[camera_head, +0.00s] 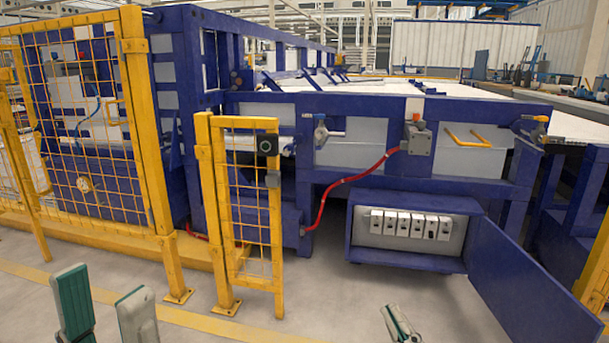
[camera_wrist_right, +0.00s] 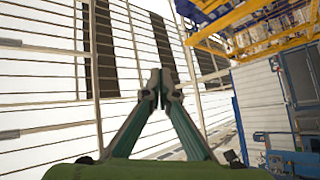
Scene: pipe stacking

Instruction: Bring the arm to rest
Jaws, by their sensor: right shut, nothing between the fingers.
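My left gripper (camera_head: 103,282) is at the lower left edge of the head view. Its two fingers stand upright and wide apart, with nothing between them. My right gripper (camera_head: 393,312) shows at the bottom of the head view, right of the middle, partly cut off by the frame. In the right wrist view the right gripper (camera_wrist_right: 160,82) has its two fingertips together, with nothing held between them. They stand out against a bright wall with dark bars and panels. No pipe shows in either view.
A yellow mesh fence (camera_head: 85,130) and a narrow yellow gate (camera_head: 243,200) stand on the left. A blue machine (camera_head: 330,110) fills the middle. A low blue cabinet (camera_head: 415,258) has its door (camera_head: 530,285) swung open. The grey floor in front is clear.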

